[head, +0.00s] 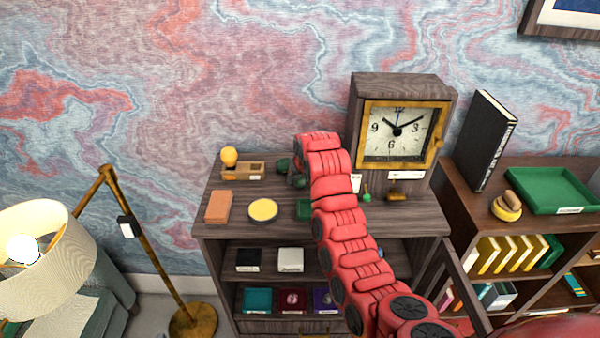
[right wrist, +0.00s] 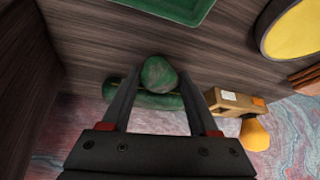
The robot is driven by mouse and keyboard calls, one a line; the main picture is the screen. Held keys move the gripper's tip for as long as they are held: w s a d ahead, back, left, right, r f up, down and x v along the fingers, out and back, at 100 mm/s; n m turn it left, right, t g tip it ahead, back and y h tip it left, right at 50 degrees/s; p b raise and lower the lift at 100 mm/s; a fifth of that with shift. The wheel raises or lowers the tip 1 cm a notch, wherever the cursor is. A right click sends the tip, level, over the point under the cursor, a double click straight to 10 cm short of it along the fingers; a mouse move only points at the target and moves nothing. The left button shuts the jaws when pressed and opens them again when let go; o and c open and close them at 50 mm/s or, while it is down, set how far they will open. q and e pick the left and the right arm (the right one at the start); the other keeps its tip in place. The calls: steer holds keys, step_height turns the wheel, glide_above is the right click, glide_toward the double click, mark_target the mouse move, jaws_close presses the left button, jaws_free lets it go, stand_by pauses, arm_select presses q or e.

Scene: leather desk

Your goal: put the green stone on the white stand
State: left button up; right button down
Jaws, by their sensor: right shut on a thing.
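The green stone (right wrist: 158,75) is rounded and mottled, and sits between the two fingertips of my right gripper (right wrist: 160,88) in the right wrist view. That gripper is shut on it. In the head view my right gripper (head: 297,178) is over the back of the wooden cabinet top, and my red arm hides much of it; I cannot make out the stone there. A white block with a label, which looks like the white stand (head: 290,259), is on the shelf below the top, right of a black one (head: 248,259). My left gripper is not in view.
A dark green long object (right wrist: 145,100) lies just behind the stone. A wooden box (right wrist: 236,103), a yellow disc (head: 263,210), an orange block (head: 218,206) and a green tray (right wrist: 165,12) are nearby. A clock (head: 398,130) stands to the right.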

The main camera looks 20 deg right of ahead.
steer(key=shift+f, duration=0.1)
steer(key=shift+f+b, duration=0.15)
steer(key=shift+b, duration=0.25)
steer(key=shift+c, duration=1)
jaws_free()
steer(key=shift+o, duration=0.3)
